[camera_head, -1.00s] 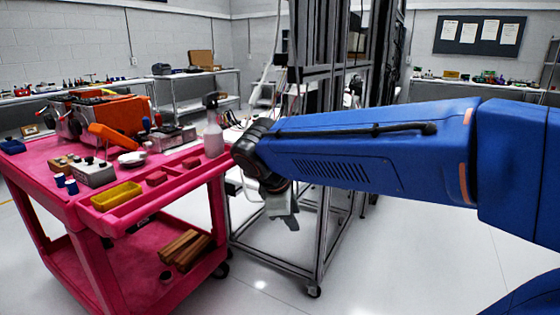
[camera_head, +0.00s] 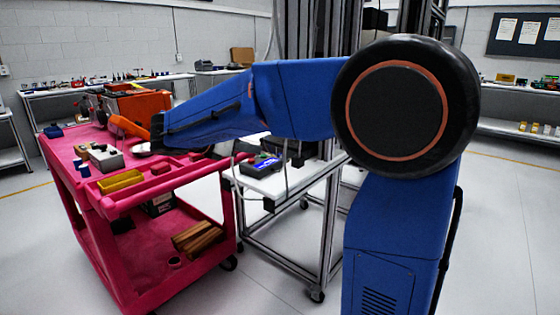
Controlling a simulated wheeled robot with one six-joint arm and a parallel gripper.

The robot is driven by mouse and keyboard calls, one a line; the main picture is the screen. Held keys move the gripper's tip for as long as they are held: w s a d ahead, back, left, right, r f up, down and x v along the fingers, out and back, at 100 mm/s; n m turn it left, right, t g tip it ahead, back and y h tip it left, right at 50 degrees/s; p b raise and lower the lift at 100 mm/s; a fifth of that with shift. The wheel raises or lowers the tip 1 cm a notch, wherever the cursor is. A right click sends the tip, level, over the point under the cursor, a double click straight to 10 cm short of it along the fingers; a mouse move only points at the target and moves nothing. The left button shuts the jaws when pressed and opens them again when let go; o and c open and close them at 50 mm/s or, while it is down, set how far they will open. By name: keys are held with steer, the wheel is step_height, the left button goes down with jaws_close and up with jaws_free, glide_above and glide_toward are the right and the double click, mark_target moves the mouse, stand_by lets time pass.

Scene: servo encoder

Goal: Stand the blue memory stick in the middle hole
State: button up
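My arm reaches left over the pink cart (camera_head: 112,203), and its dark wrist end is above the cart's right side. My gripper's fingers cannot be made out; they seem hidden behind or beyond the wrist. I cannot pick out the blue memory stick or the middle hole for certain. Small blue cylinders (camera_head: 84,170) stand at the cart's left edge, beside a grey box (camera_head: 106,158) with knobs on top. A dark device with a lit blue face (camera_head: 268,164) sits on the white-topped table right of the cart.
A metal-framed table (camera_head: 285,184) stands close on the cart's right. The floor in front is clear.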

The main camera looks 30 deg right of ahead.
glide_toward(276, 158)
steer(key=d, duration=0.3)
steer(key=w+d, duration=0.1)
steer(key=shift+d+r, duration=0.3)
steer(key=shift+r, duration=0.05)
steer(key=shift+w+a+f+x, duration=0.1)
steer(key=shift+x, duration=0.85)
steer(key=shift+w+a+f+x, duration=0.1)
steer(key=shift+x, duration=0.8)
steer(key=shift+w+a+f+x, duration=0.1)
steer(key=shift+x, duration=0.85)
jaws_close()
